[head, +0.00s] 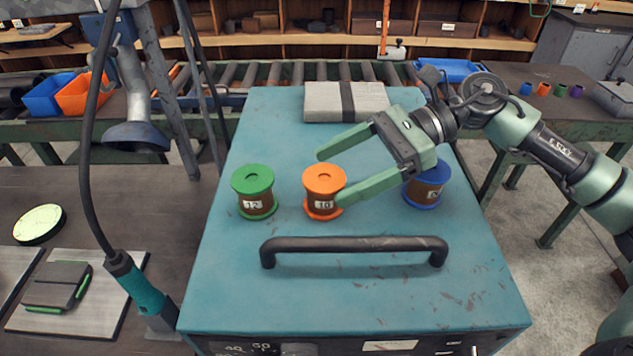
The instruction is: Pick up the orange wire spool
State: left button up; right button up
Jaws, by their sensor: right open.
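The orange wire spool (323,187), labelled 10, stands upright on the blue-green cabinet top (340,280), between two other spools. A green spool (253,190) labelled 12 stands to its left. A blue spool (430,190) stands to its right, partly hidden by my right gripper. My right gripper (328,176) comes in from the right and is open, its two fingers pointing left. The near finger tip overlaps the right edge of the orange spool, and the far finger tip shows just beyond it. I cannot tell whether they touch. My left gripper is not in view.
A black handle bar (353,245) stands up from the cabinet top in front of the spools. A bundled grey stack (322,101) with a dark band lies at the back of the top. A roller conveyor (290,72) runs behind.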

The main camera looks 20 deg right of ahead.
aim_at(322, 177)
jog(key=shift+s+a+p, duration=0.1)
jog(key=shift+a+p, duration=0.25)
jog(key=shift+a, duration=0.2)
jog(key=p+x, duration=0.3)
jog(key=x, duration=0.1)
jog(key=shift+w+a+f, duration=0.15)
jog(key=shift+w, duration=0.05)
jog(key=shift+a+f, duration=0.15)
jog(key=shift+a, duration=0.05)
jog(key=shift+d, duration=0.1)
jog(key=c, duration=1.4)
jog(key=shift+c, duration=1.2)
jog(key=shift+w, duration=0.1)
